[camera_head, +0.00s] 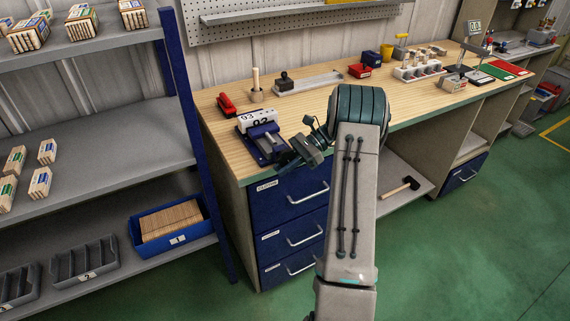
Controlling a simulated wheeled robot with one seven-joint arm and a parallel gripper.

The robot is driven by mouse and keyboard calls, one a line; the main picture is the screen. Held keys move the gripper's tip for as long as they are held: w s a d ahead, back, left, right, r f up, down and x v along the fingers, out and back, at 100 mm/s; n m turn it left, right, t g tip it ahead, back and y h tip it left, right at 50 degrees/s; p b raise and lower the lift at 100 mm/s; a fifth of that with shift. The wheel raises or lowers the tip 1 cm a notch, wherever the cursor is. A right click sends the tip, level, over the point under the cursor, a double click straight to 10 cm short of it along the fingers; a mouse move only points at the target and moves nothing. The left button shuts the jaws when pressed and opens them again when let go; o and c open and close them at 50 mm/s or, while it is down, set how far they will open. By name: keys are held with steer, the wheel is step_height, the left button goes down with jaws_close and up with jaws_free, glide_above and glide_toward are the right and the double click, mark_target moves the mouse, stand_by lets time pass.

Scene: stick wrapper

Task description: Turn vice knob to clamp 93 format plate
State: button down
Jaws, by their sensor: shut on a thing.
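The blue vice (263,147) stands on the wooden workbench near its left front corner. A white plate (257,118) with black digits, reading 93, sits upright at the back of the vice. My gripper (289,158) is at the vice's front right side, low over the bench's front edge. It is shut on the vice knob, which is mostly hidden by the fingers. How tightly the vice jaws press on the plate is too small to tell.
On the workbench (215,117) behind are a red stapler-like tool (226,104), a wooden post on a base (256,86) and a grey tray (308,83). Blue drawers (285,199) lie below. A shelf post (195,140) stands close on the left.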

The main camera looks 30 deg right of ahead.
stand_by(0.4)
steer(key=c, duration=1.4)
jaws_free()
steer(key=shift+s+a, duration=0.1)
steer(key=shift+c, duration=0.2)
steer(key=shift+r, duration=0.2)
